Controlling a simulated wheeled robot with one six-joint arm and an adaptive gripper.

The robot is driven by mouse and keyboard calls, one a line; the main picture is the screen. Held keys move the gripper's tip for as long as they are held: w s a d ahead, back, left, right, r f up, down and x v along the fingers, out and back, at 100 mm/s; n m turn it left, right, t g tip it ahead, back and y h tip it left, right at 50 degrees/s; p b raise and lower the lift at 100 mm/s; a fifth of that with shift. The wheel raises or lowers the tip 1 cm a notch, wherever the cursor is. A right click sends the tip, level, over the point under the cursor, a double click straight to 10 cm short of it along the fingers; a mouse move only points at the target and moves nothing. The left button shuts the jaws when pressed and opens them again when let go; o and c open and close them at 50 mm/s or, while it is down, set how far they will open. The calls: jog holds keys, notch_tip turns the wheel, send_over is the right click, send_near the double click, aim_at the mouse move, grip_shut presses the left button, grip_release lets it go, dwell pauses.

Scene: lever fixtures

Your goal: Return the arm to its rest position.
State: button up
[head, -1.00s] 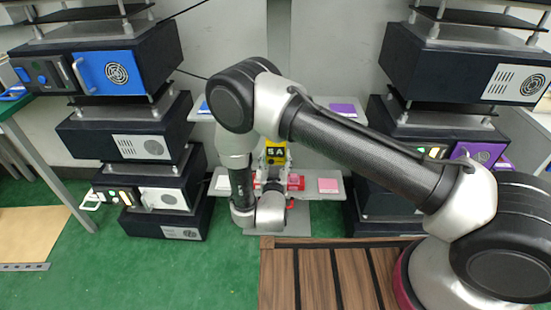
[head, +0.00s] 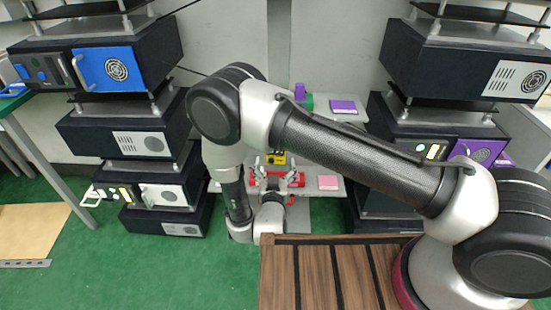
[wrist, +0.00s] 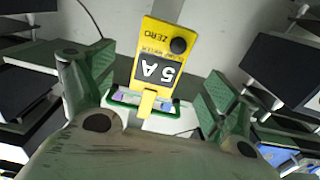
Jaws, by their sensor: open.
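My arm (head: 350,150) reaches from the lower right over to the middle of the head view and bends down at the left. My gripper (head: 276,170) is small there, with its fingers apart in front of the shelf fixture. In the wrist view my gripper (wrist: 155,95) has green-padded fingers spread wide on both sides. A yellow box marked "5 A" and "ZERO" with a black knob (wrist: 160,60) shows beyond and between them, with nothing seen held. In the head view the yellow box (head: 274,157) is partly hidden by my arm.
Stacked dark units stand at left (head: 125,135) and right (head: 440,65). Between them, shelves carry a purple pad (head: 343,106), a pink pad (head: 328,183) and a red part (head: 294,181). A wooden slatted deck (head: 315,270) lies below my arm. Green floor (head: 150,275) is open at left.

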jog(key=s+a+f+n+g+y, duration=0.2)
jog(key=s+f+n+g, duration=0.1)
jog(key=s+f+g, duration=0.95)
jog(key=s+d+r+n+g, duration=0.1)
jog(key=d+r+g, duration=0.4)
jog(key=r, duration=0.8)
jog(key=s+d+r+n+g, duration=0.1)
jog(key=s+d+r+g, duration=0.1)
jog(key=d+r, duration=0.8)
jog(key=s+d+r+m+t, duration=0.2)
jog(key=s+d+r+t, duration=0.1)
jog(key=d+r, duration=0.9)
jog(key=s+d+r+m+t+h, duration=0.1)
jog(key=s+d+r, duration=0.4)
jog(key=d+r, duration=0.7)
notch_tip(320, 180, up, 4)
jog(key=shift+s+d+f+m+t, duration=0.1)
jog(key=shift+s+d+m+t, duration=0.05)
jog(key=shift+m+t, duration=0.75)
dwell(0.9)
